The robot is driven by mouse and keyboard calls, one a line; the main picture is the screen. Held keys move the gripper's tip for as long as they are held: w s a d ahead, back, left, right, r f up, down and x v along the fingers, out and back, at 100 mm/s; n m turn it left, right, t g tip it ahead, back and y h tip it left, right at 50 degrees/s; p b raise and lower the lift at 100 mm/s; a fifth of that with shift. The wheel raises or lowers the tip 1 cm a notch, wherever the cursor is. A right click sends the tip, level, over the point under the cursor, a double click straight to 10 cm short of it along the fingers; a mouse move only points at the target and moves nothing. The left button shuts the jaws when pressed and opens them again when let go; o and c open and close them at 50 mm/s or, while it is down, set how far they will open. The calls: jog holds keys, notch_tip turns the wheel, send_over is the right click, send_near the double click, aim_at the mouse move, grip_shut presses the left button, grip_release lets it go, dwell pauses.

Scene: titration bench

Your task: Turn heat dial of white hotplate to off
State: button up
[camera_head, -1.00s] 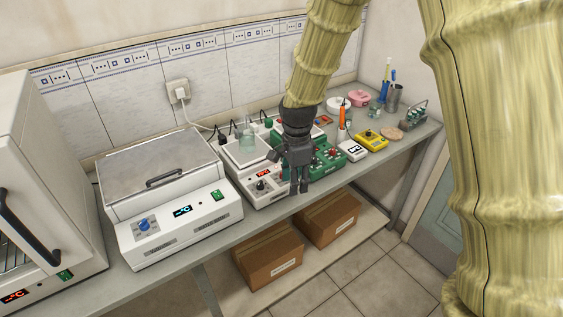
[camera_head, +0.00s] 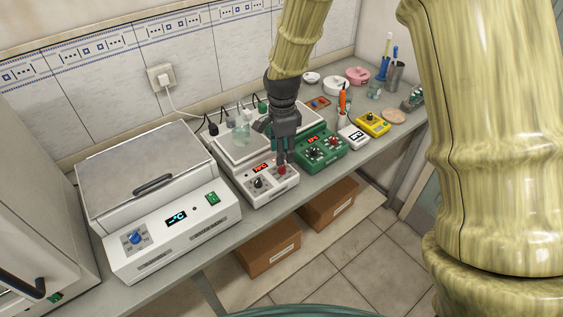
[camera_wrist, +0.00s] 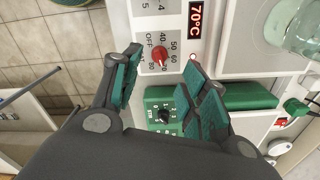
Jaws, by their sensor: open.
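The white hotplate (camera_head: 265,196) stands mid-bench, with a black dial (camera_head: 258,183) and a red dial (camera_head: 282,170) on its front panel. In the wrist view the red heat dial (camera_wrist: 160,55) is ringed by OFF and numbers from 40 up; I cannot read its pointer surely. The red display (camera_wrist: 196,18) reads 70°C. My gripper (camera_head: 283,158) points down over the red dial. In the wrist view my gripper (camera_wrist: 163,60) is open, its green-padded fingers on either side of the dial's image. I cannot tell whether they touch it.
A green hotplate (camera_head: 322,152) stands close on the right, with its own dials. A glass beaker (camera_head: 242,136) stands on the white hotplate's top. A large white bath with a blue dial (camera_head: 135,237) stands to the left. Cardboard boxes (camera_head: 268,254) sit below the bench.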

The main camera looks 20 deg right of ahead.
aim_at(282, 166)
jog(key=shift+f+p, duration=0.8)
jog(key=shift+f, duration=2.3)
jog(key=shift+c, duration=0.2)
grip_shut()
